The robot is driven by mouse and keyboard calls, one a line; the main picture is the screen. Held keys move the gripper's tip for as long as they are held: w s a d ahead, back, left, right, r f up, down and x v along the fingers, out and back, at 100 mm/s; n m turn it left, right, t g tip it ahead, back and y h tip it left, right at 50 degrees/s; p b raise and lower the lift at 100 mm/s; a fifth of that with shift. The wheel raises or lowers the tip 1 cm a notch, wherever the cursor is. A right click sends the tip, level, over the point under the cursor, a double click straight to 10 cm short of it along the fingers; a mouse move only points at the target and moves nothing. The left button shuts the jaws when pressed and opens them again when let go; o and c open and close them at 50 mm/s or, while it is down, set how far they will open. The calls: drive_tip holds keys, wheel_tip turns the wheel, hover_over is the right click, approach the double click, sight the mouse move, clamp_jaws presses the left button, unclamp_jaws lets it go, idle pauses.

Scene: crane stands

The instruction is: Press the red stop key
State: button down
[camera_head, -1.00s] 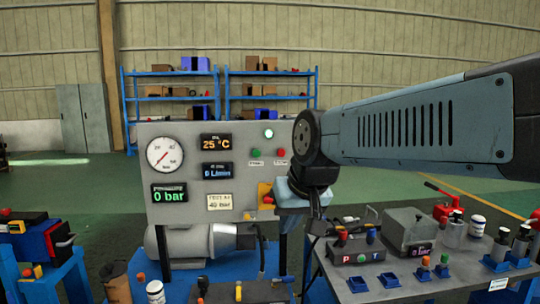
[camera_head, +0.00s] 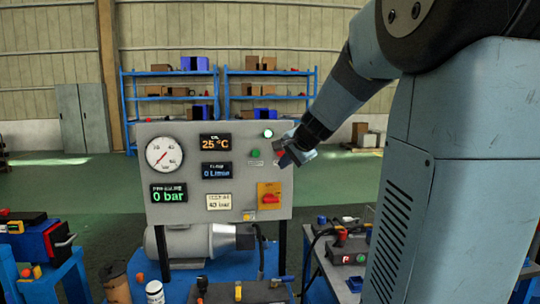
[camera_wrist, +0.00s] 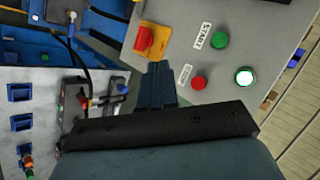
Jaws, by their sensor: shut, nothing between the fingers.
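The red stop key (camera_wrist: 198,83) is a round button on the grey panel, next to a STOP label in the wrist view. In the head view it is mostly hidden by my gripper (camera_head: 287,159), which is at the panel's upper right. In the wrist view my gripper (camera_wrist: 159,70) shows as dark, closed fingers with nothing between them. They point toward the panel, to the left of the stop key in that picture. The key and fingers look apart there; I cannot tell the gap in depth.
The green start key (camera_wrist: 220,40) and a lit lamp (camera_wrist: 244,76) are near the stop key. A red rotary switch (camera_head: 270,199) on an orange plate sits lower on the panel (camera_head: 230,135). A bench with small devices (camera_wrist: 40,110) stands beside it.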

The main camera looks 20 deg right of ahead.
sight(283, 152)
drive_tip(key=shift+w+d+m, duration=0.5)
drive_tip(key=shift+w+d, duration=0.3)
drive_tip(key=shift+d, duration=0.1)
drive_tip(key=shift+w, duration=0.15)
drive_tip(key=w+d, duration=0.2)
drive_tip(key=w, duration=0.6)
drive_tip(key=shift+d, duration=0.15)
drive_tip(key=shift+w, duration=0.2)
idle(1.5)
drive_tip(key=shift+w+d, duration=0.15)
drive_tip(key=shift+w, duration=0.1)
drive_tip(key=shift+w+d, duration=0.15)
drive_tip(key=shift+w, duration=0.35)
idle(1.0)
drive_tip(key=shift+s, duration=0.2)
drive_tip(key=shift+s+a, duration=0.25)
drive_tip(key=shift+s, duration=0.45)
